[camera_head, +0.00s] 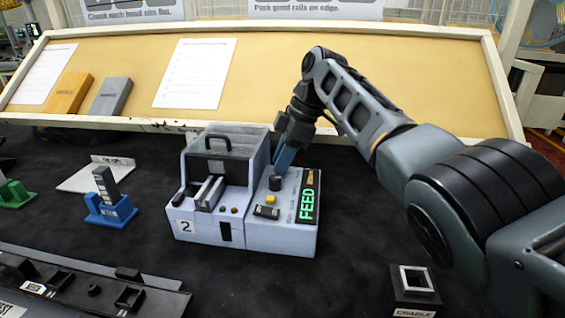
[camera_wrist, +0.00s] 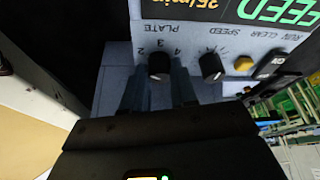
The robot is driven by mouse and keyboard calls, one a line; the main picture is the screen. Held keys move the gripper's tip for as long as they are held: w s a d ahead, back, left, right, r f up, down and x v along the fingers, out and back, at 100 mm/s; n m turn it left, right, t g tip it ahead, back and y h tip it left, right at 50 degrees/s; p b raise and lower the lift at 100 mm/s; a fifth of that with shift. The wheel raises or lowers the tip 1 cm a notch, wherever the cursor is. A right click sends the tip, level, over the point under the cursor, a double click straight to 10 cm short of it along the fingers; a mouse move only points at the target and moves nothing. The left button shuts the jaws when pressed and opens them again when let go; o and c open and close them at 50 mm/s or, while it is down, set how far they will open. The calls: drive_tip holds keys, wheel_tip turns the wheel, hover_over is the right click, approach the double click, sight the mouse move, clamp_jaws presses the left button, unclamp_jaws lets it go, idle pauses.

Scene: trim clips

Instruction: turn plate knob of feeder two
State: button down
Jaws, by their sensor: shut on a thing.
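Feeder two (camera_head: 206,232) is a pale lilac box marked "2", with a clear hood on its left and a green "FEED" display on its right. In the wrist view its panel appears upside down. The black plate knob (camera_wrist: 159,66) sits by the word PLATE and the numbers 2, 3 and 4. My gripper (camera_wrist: 160,76) is shut on this knob, one finger on each side. Where the knob points is unclear. The black speed knob (camera_wrist: 212,67) stands beside it, apart from the fingers. In the head view my gripper (camera_head: 285,157) reaches down behind the feeder's right part.
A yellow button (camera_wrist: 244,63) and a run switch lie beyond the speed knob. A blue holder (camera_head: 110,213) with a grey piece stands left of the feeder. A cradle (camera_head: 414,297) stands at front right. A sloped tan board (camera_head: 270,75) runs behind. Dark mat is clear before the feeder.

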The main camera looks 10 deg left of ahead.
idle(0.4)
drive_tip(key=c, duration=1.2)
unclamp_jaws()
drive_tip(key=shift+o, duration=0.2)
drive_tip(key=v, duration=0.7)
drive_tip(key=shift+r+b, duration=0.3)
drive_tip(key=shift+r, duration=0.1)
drive_tip(key=shift+d, duration=0.1)
